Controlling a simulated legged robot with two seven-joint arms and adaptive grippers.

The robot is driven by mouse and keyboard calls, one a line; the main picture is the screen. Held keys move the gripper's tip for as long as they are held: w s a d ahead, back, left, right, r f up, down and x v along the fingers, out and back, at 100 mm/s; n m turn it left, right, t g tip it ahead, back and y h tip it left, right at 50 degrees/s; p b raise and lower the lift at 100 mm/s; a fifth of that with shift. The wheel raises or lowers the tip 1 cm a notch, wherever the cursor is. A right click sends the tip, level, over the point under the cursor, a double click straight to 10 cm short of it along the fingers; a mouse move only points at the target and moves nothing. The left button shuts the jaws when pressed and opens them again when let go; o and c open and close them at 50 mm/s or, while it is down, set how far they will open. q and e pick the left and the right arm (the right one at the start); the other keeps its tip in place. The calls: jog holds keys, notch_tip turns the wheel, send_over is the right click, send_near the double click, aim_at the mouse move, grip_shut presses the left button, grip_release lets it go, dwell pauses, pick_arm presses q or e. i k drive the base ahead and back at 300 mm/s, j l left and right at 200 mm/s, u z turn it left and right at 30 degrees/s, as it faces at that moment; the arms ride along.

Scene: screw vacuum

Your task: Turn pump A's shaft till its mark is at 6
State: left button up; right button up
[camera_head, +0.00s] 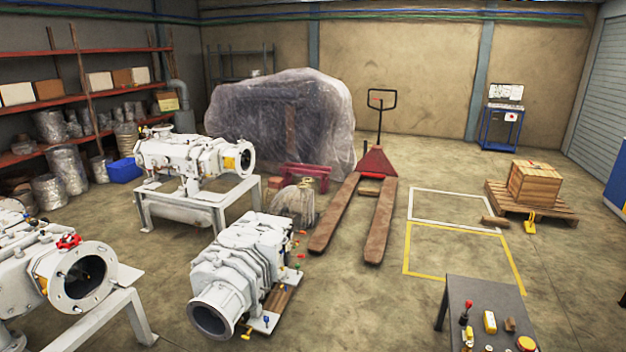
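Three white pumps are in view. One pump (235,262) sits low on the floor in the middle, with its round flanged opening facing the front left. A second pump (190,158) is on a white stand behind it. A third pump (30,268), with a red handwheel (68,241), is at the left edge and partly cut off. No label is readable, so I cannot tell which one is pump A. I cannot make out a shaft mark or numbers. Neither of my grippers is in view.
A dark table (480,291) with small tools and parts stands at the front right. A red pallet jack (375,163) stands behind the middle pump. A wooden crate (535,182) is on a pallet at right. Floor inside the yellow outline (465,226) is clear.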

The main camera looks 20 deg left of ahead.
aim_at(76, 272)
jog(key=i+u, duration=0.6)
jog(key=u, duration=0.2)
jog(key=i+l+u, duration=0.15)
jog(key=u, duration=0.3)
jog(key=i+u, duration=0.35)
jog(key=i+l+u, duration=0.1)
jog(key=u, duration=0.3)
jog(key=i+l+u, duration=0.2)
jog(key=u, duration=0.15)
